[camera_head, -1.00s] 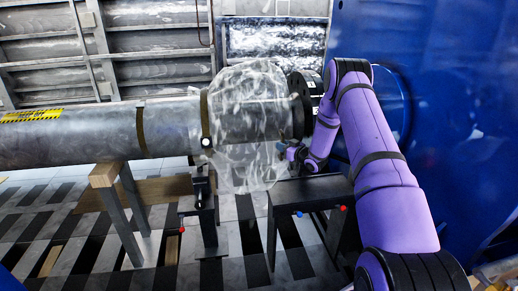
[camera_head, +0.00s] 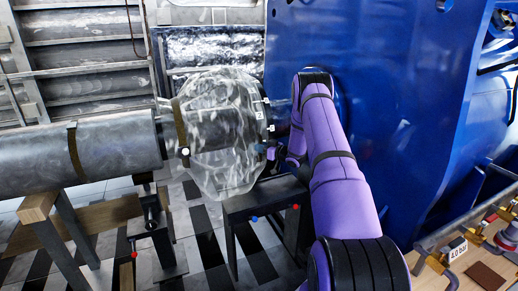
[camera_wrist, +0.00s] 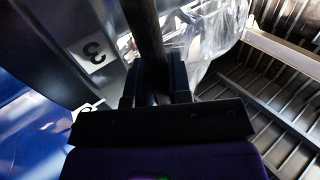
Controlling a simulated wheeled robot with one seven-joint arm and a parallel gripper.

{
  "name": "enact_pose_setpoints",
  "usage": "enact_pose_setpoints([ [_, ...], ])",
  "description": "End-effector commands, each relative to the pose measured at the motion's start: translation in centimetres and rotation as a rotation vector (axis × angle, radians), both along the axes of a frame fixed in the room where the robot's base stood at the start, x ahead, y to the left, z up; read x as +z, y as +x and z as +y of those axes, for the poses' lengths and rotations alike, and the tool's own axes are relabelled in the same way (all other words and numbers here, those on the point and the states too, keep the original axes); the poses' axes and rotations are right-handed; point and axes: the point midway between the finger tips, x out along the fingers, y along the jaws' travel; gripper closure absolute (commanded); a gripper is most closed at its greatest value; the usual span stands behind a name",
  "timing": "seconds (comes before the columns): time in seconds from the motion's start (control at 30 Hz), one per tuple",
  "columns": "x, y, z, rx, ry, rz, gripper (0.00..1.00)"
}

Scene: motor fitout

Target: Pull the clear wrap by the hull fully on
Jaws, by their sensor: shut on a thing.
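The clear wrap (camera_head: 222,150) is a crumpled see-through sleeve around the horizontal shaft. It hangs below the shaft in a loose fold. A brown band (camera_head: 181,125) circles its left end; its right end meets a dark numbered flange (camera_head: 262,118) by the blue hull (camera_head: 395,100). My gripper (camera_head: 271,153) is at the wrap's lower right edge, small and partly hidden by my arm. In the wrist view, my gripper (camera_wrist: 155,88) is shut on a dark bar (camera_wrist: 146,40), with the wrap (camera_wrist: 215,35) right behind it. Whether the bar belongs to the wrap, I cannot tell.
The grey shaft (camera_head: 110,148) ends left of the wrap and rests on a wood-topped stand (camera_head: 38,207). A black stand (camera_head: 245,203) is under the wrap. Pipes and a gauge block (camera_head: 458,249) are at the lower right. Checkered floor is open between the stands.

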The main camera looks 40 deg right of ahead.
Motion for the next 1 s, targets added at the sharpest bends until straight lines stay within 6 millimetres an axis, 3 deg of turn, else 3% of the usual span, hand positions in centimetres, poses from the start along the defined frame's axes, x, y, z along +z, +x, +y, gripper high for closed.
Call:
enact_pose_setpoints([
  [0.13, 0.0, -0.2, -0.6, -0.011, -0.003, 0.002, 1.00],
  [0.17, 0.0, -0.3, -0.6, -0.012, -0.002, 0.001, 0.77],
  [0.27, 0.0, -0.2, -0.6, -0.011, -0.002, 0.001, 0.57],
  [0.67, 0.0, -1.0, -0.6, -0.008, -0.002, 0.002, 0.57],
  [1.0, 0.0, -6.7, -2.3, -0.011, -0.002, 0.002, 0.57],
])
